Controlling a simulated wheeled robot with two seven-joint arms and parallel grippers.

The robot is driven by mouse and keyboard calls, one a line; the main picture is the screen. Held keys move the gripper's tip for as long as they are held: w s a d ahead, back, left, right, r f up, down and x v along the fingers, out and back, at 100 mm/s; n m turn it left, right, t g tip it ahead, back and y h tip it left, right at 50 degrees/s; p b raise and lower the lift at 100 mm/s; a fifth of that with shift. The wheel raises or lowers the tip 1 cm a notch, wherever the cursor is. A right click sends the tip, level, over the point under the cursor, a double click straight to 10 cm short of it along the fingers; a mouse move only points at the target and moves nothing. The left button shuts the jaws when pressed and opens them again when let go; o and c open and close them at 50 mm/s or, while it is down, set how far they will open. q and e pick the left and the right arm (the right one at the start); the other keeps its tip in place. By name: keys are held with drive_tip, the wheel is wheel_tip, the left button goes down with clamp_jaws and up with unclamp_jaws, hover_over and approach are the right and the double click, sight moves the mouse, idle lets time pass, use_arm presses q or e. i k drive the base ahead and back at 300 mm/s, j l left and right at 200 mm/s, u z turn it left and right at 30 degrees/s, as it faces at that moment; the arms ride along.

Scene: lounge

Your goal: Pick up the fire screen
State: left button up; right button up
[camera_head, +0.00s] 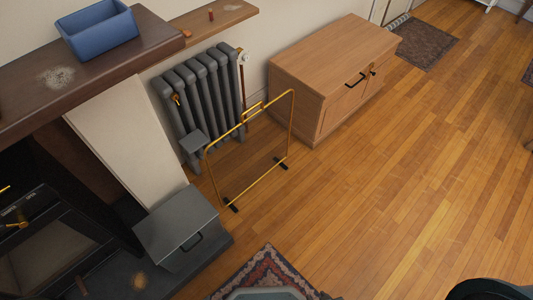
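The fire screen (250,153) stands upright on the wooden floor near the middle of the camera_head view. It has a thin gold frame, a see-through panel, a small handle on its top bar and dark feet. A dark rounded shape at the bottom right edge looks like part of my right arm; its fingers cannot be made out. It is well apart from the screen. My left gripper is not in view. Nothing touches the screen's handle.
A grey radiator (200,88) stands behind the screen, and a wooden cabinet (327,75) to its right. A grey box (176,222) sits on the hearth at left, below a mantel with a blue bin (98,32). A patterned rug (262,272) lies in front. The floor at right is clear.

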sight(241, 157)
drive_tip(key=i+l+u, duration=0.3)
drive_tip(key=i+l, duration=0.2)
drive_tip(key=i+l+u, duration=0.1)
drive_tip(key=l, duration=0.35)
drive_tip(key=i+l+u, duration=0.15)
drive_tip(key=i+l, duration=0.15)
drive_tip(key=i+l+u, duration=0.15)
drive_tip(key=l, duration=0.3)
drive_tip(key=i+l+u, duration=0.15)
drive_tip(key=l, duration=0.3)
drive_tip(key=i, duration=0.1)
